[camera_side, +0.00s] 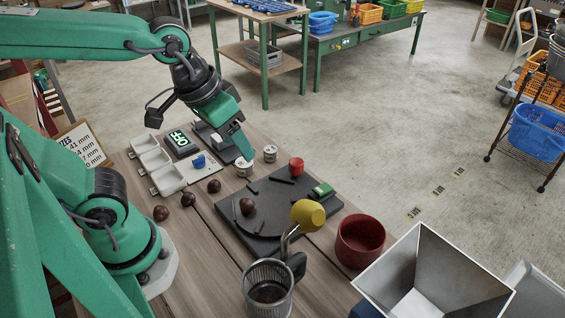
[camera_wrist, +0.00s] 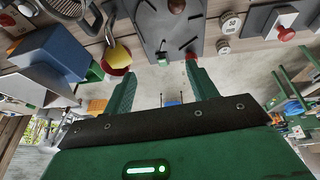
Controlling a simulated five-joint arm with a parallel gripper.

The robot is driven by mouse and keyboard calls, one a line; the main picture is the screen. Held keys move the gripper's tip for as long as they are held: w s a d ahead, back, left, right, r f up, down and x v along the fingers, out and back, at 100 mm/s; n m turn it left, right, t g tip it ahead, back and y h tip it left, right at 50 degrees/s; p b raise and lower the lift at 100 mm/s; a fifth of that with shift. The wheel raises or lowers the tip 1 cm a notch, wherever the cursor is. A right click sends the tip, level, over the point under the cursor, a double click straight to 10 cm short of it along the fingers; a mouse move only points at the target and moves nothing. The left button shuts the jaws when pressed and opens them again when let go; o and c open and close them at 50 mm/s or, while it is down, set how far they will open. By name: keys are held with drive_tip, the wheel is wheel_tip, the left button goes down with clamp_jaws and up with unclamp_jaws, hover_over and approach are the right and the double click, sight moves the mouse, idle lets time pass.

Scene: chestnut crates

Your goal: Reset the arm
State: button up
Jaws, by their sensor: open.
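My gripper (camera_side: 246,152) hangs over the back part of the wooden bench in the side view, with its green fingers angled down to the right. Its tips are near a small metal weight (camera_side: 243,169); I cannot tell whether they are apart from it. In the wrist view my gripper (camera_wrist: 160,68) has its two green fingers spread wide with nothing between them. Several brown chestnuts lie about, including one (camera_side: 214,186) on the bench and one (camera_side: 246,206) on the dark board (camera_side: 268,222).
A white compartment tray (camera_side: 167,181) and a lit display (camera_side: 181,142) stand left of my gripper. A second weight (camera_side: 270,153) and red knob (camera_side: 296,165) are near the gripper.

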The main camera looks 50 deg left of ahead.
drive_tip(key=shift+t+y, duration=0.5)
drive_tip(key=shift+t, duration=0.3)
drive_tip(key=a, duration=0.2)
drive_tip(key=s+a, duration=0.1)
drive_tip(key=a+r, duration=0.1)
drive_tip(key=a, duration=0.1)
drive_tip(key=shift+s+a, duration=0.15)
drive_tip(key=shift+a, duration=0.2)
